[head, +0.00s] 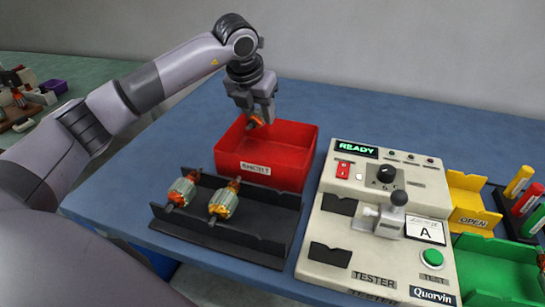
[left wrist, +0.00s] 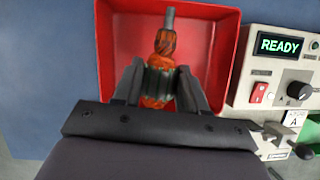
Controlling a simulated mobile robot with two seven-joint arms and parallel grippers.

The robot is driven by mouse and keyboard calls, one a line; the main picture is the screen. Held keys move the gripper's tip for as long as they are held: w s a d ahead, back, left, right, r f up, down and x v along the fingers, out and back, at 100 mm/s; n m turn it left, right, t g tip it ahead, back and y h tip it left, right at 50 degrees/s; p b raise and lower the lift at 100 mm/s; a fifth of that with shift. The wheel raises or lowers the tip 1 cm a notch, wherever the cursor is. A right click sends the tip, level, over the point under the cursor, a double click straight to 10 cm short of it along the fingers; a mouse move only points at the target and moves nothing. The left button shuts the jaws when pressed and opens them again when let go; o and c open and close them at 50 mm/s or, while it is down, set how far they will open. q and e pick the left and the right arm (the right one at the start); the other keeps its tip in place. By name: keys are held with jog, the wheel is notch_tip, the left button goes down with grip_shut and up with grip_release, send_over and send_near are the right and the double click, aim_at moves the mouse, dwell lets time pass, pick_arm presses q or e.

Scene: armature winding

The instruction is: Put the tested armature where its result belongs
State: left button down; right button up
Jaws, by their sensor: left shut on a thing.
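My left gripper (head: 258,113) is above the red bin (head: 304,150), pointing down. It is shut on an armature (head: 255,122), of which only a copper-orange part shows in the head view. In the left wrist view the armature (left wrist: 165,42) lies between the two fingers, with its grey shaft end and orange windings showing, over the red bin's inside. I cannot tell whether it touches the floor of the bin. The tester (head: 333,226) shows a green READY on its display and a card with the letter A. My right gripper is out of view.
A black rack (head: 240,243) in front of the red bin holds two armatures (head: 183,190) (head: 224,203). Right of the tester are a yellow bin (head: 472,205) labelled OPEN, a green bin (head: 497,262) and a holder with coloured cylinders (head: 519,182). Blue table behind is clear.

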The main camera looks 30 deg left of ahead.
pick_arm(q)
jog(key=shift+r, duration=0.1)
jog(key=c, duration=0.5)
grip_release()
jog(key=shift+c, duration=0.2)
jog(key=v, duration=0.7)
jog(key=shift+s, duration=0.1)
jog(key=shift+s, duration=0.1)
